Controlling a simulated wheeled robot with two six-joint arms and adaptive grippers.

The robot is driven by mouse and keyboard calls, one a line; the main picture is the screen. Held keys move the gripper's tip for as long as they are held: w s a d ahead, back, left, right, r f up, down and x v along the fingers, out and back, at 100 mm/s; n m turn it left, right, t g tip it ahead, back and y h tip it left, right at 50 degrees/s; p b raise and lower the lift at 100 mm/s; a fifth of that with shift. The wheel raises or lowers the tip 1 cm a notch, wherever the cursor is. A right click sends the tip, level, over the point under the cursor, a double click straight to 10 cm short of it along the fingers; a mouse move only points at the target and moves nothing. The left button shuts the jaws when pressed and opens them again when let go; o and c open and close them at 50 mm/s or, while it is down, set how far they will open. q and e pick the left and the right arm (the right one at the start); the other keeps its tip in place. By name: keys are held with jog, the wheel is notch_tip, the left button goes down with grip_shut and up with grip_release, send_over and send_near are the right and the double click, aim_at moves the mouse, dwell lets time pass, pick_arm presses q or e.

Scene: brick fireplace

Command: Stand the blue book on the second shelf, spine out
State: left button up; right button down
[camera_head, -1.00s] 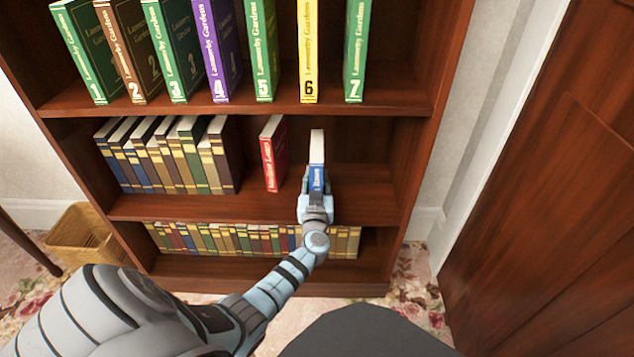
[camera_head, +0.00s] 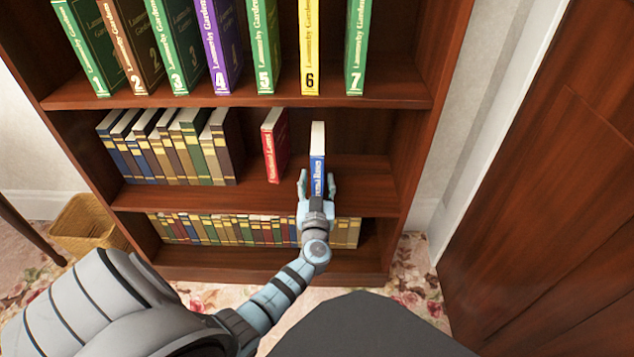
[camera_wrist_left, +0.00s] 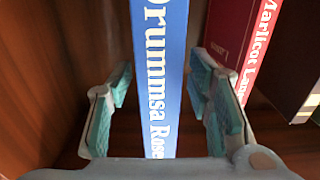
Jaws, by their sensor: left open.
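The blue book (camera_head: 317,172) stands upright on the middle shelf board (camera_head: 365,195), its lettered spine facing out and its pale page edge on top. It stands apart from the red book (camera_head: 275,146) to its left. In the left wrist view, the blue spine (camera_wrist_left: 160,75) runs between the open fingers of my left gripper (camera_wrist_left: 160,105), with a gap on each side. In the head view, my left gripper (camera_head: 316,188) is at the front of the book, one finger on each side. The book's foot is partly hidden by the gripper. My right gripper is not in view.
A row of old volumes (camera_head: 175,148) fills the left of this shelf; its right side is clear. Numbered tall books (camera_head: 264,50) stand on the shelf above, and another row (camera_head: 220,230) below. A wicker basket (camera_head: 85,225) is on the floor at left, a wooden door (camera_head: 550,200) at right.

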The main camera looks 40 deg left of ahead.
pick_arm(q)
jog(key=v, duration=0.7)
jog(key=shift+a+f, duration=0.1)
jog(key=s+d+f+m+g+h, duration=0.2)
jog(key=s+f+m+g+h, duration=0.25)
jog(key=s+f+g, duration=0.85)
jog(key=s+d+f+m+t+h, duration=0.1)
jog(key=s+d+f+m+h, duration=0.2)
jog(key=s+d+f+h, duration=0.3)
jog(key=s+d+f, duration=0.2)
jog(key=s+d, duration=0.1)
jog(key=s, duration=0.2)
jog(key=shift+s+f+t, duration=0.3)
jog(key=shift+s, duration=0.1)
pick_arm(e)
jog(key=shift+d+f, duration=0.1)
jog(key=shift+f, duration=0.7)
pick_arm(q)
jog(key=shift+m, duration=0.25)
